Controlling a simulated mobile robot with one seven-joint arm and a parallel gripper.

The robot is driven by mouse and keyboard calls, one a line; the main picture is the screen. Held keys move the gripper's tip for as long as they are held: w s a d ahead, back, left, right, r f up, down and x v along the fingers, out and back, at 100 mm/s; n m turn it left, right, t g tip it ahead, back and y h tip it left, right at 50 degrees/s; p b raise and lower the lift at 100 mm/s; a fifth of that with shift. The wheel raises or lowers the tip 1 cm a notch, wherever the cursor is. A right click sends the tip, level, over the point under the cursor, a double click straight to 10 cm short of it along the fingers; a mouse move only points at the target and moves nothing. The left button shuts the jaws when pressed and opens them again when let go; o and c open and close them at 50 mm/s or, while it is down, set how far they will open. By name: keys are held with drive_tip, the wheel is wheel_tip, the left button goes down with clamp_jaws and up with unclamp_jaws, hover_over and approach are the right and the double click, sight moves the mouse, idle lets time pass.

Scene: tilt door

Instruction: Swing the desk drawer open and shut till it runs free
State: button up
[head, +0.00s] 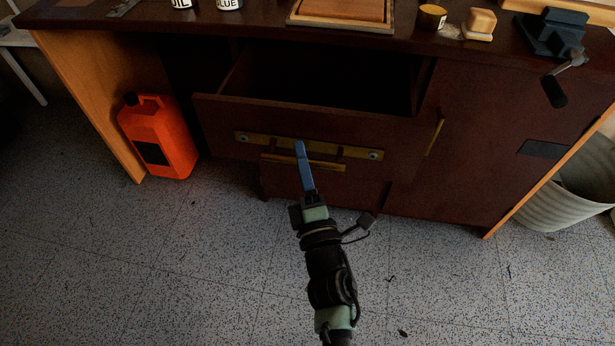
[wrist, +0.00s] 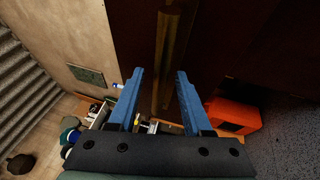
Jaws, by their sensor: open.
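The desk drawer (head: 222,118) is dark brown and stands pulled out, its hollow inside showing from above. Its brass bar handle (head: 325,165) sits on two posts below a brass plate (head: 247,139) on the drawer front. My gripper (head: 300,146) is at the drawer front, in front of the handle's middle, with blue fingers. In the wrist view the open fingers (wrist: 159,74) stand apart, with the brass handle (wrist: 166,50) running lengthwise in the gap between them. I cannot tell whether either finger touches it. The drawer's back end is hidden.
An orange canister (head: 158,140) stands on the floor left of the drawer. The desk top holds a wooden tray (head: 340,24), jars and a dark vise (head: 553,32). A right-hand cupboard door (head: 490,130) is shut. A pale bin (head: 565,205) stands right. The floor in front is mostly clear.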

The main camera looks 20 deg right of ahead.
drive_tip(key=v, duration=1.2)
drive_tip(key=shift+s+p, duration=0.35)
drive_tip(key=shift+p, duration=0.05)
drive_tip(key=w+a+r+m+t+h, duration=0.1)
drive_tip(key=w+r+m, duration=0.25)
drive_tip(key=r, duration=0.75)
drive_tip(key=w+a+r+m+t, duration=0.1)
drive_tip(key=w+r+m+t, duration=0.2)
drive_tip(key=r, duration=0.8)
drive_tip(key=w+a+r+m+h, duration=0.1)
drive_tip(key=w+r+m, duration=0.3)
drive_tip(key=r, duration=0.6)
drive_tip(key=s+a+r+m+t+y+p, duration=0.1)
drive_tip(key=s+a+r+m+t+y, duration=0.15)
drive_tip(key=s+a+r, duration=0.65)
drive_tip(key=s+a+r+m+t+y+p, duration=0.15)
drive_tip(key=r+m+y, duration=0.25)
drive_tip(key=r, duration=1.1)
wheel_tip(320, 180, up, 32)
drive_tip(key=p, duration=3.2)
drive_tip(key=shift+a+g+h, duration=0.25)
drive_tip(key=shift+g+h, duration=0.05)
drive_tip(key=shift+h, duration=0.05)
